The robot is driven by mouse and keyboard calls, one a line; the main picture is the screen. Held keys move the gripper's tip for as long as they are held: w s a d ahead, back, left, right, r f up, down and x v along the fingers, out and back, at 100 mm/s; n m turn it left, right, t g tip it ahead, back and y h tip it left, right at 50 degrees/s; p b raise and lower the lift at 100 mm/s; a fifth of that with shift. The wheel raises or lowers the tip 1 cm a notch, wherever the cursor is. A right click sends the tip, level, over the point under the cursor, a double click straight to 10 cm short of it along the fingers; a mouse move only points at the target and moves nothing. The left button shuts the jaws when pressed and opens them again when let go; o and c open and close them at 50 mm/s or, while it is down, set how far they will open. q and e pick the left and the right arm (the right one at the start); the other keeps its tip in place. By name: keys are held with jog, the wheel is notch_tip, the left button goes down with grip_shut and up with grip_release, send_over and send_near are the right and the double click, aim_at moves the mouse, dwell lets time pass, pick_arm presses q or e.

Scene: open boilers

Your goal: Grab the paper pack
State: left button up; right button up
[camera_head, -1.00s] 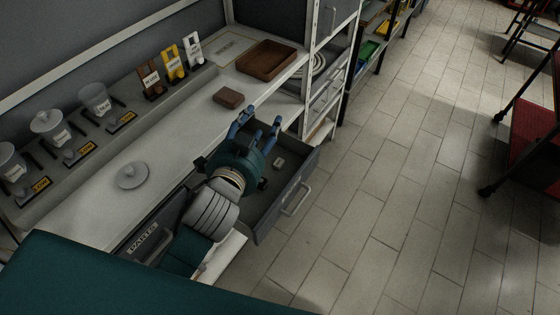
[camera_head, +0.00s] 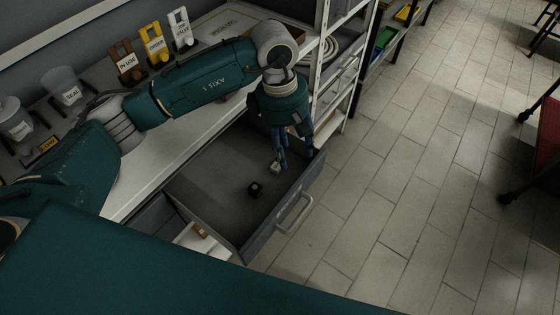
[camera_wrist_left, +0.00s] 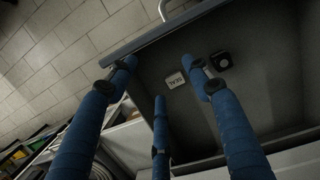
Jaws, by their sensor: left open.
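A small white pack (camera_wrist_left: 175,80) with dark lettering lies flat on the floor of the open drawer (camera_head: 215,175). In the head view the pack (camera_head: 274,168) shows as a pale spot at the left gripper's fingertips. My left gripper (camera_head: 280,158) points down into the drawer, near its front right corner. In the left wrist view its blue fingers (camera_wrist_left: 160,78) are spread apart, with the pack between them, closer to the right finger. No grip on the pack shows. My right gripper is not in view.
A small black object (camera_head: 255,189) lies in the drawer; it also shows beside the pack in the left wrist view (camera_wrist_left: 221,60). The drawer front with its handle (camera_head: 294,212) stands close to the gripper. A metal shelf post (camera_head: 320,60) rises behind it.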

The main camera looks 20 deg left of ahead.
pick_arm(q)
jog(key=y, duration=0.2)
send_over(277, 165)
jog(key=f, duration=0.2)
jog(key=f+p, duration=0.1)
jog(key=f, duration=0.1)
jog(key=shift+s+a+f+p, duration=0.15)
jog(key=shift+s+f+p, duration=0.05)
jog(key=shift+f+p, duration=0.1)
jog(key=f+p, duration=0.1)
jog(key=f, duration=0.1)
jog(key=f+p, duration=0.1)
jog(key=f, duration=0.1)
jog(key=shift+w+f+p, duration=0.2)
jog(key=shift+f+p, duration=0.1)
jog(key=shift+p, duration=0.1)
jog(key=shift+f, duration=0.5)
jog(key=c, duration=1.1)
